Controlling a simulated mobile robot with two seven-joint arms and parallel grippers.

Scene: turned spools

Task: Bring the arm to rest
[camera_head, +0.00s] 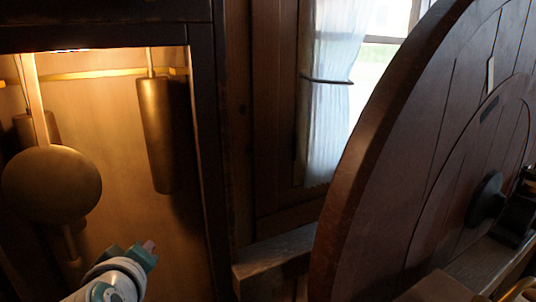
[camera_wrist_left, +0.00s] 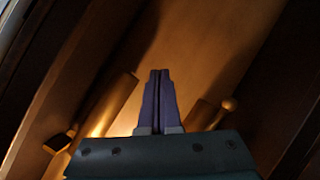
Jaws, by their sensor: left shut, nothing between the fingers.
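My left gripper (camera_head: 150,250) is at the lower left of the head view, in front of the lit wooden case. In the left wrist view its two purple fingers (camera_wrist_left: 159,100) stand side by side, shut, with nothing between them. My right gripper does not show in either view.
The clock-like case holds a round bob (camera_head: 52,185) and a hanging brass cylinder (camera_head: 165,135). A dark post (camera_head: 208,150) edges it. A large wooden wheel (camera_head: 345,215) fills the right side. A window with a pale curtain (camera_head: 333,90) is behind.

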